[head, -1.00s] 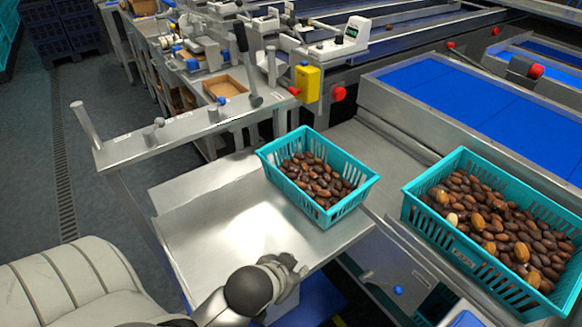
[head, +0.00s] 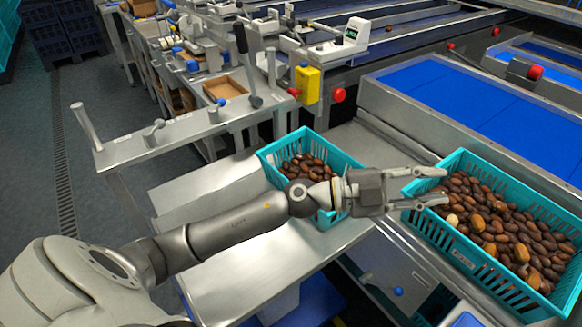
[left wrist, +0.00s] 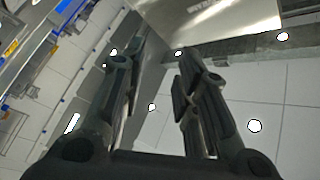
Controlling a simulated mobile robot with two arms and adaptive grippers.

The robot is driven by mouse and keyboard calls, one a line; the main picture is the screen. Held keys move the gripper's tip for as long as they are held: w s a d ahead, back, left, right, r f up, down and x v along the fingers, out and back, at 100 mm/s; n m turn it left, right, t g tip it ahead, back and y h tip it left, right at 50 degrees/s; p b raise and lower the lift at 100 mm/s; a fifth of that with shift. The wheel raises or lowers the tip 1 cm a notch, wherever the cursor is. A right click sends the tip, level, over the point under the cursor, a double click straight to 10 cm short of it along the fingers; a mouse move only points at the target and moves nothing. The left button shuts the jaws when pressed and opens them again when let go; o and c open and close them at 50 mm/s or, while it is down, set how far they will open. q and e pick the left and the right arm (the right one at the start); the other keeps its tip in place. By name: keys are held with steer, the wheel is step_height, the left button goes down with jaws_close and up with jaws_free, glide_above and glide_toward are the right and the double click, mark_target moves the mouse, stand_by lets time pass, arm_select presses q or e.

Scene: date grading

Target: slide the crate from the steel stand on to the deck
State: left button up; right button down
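A teal slatted crate (head: 352,165) of brown dates sits on the bright steel stand (head: 205,195), partly hidden by my left arm. A second, fuller teal crate (head: 480,263) stands to the right, beside the blue belt. My left gripper (head: 441,185) is open and empty. Its forearm crosses in front of the first crate, and its fingers point right over the left rim of the second crate in the head view. I cannot tell whether they touch it. The left wrist view shows the two fingers apart (left wrist: 155,68) with nothing between them. My right gripper is not in view.
A steel bench with upright posts (head: 180,135) runs behind the stand. A yellow box with red buttons (head: 307,85) and a white scale (head: 345,40) are behind the first crate. Blue belts (head: 470,95) lie at the right.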

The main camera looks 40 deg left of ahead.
arm_select(q)
steer(key=w+a+f+m+g+y, duration=0.1)
steer(key=a+f+m+g+y, duration=0.3)
steer(key=a+f+g+y, duration=0.6)
steer(key=a+f, duration=0.1)
steer(key=a, duration=0.1)
steer(key=w+a+f+n+t+y, duration=0.1)
steer(key=a, duration=0.2)
steer(key=a+f+t, duration=0.1)
steer(key=a+f, duration=0.1)
steer(key=shift+w+a+f+n+y, duration=0.1)
steer(key=shift+w+a+n+y, duration=0.1)
steer(key=shift+a+n+y, duration=0.15)
steer(key=a+n+g+y, duration=0.1)
steer(key=a+n+y, duration=0.2)
steer(key=a, duration=0.9)
steer(key=shift+s+a+r+y, duration=0.3)
steer(key=shift+r+y, duration=0.15)
steer(key=shift+y, duration=0.5)
steer(key=f, duration=0.3)
steer(key=w+f+p, duration=0.1)
steer(key=f, duration=0.6)
steer(key=shift+w+d+f, duration=0.3)
steer(key=shift+w+f, duration=0.05)
steer(key=shift+w, duration=0.05)
jaws_close()
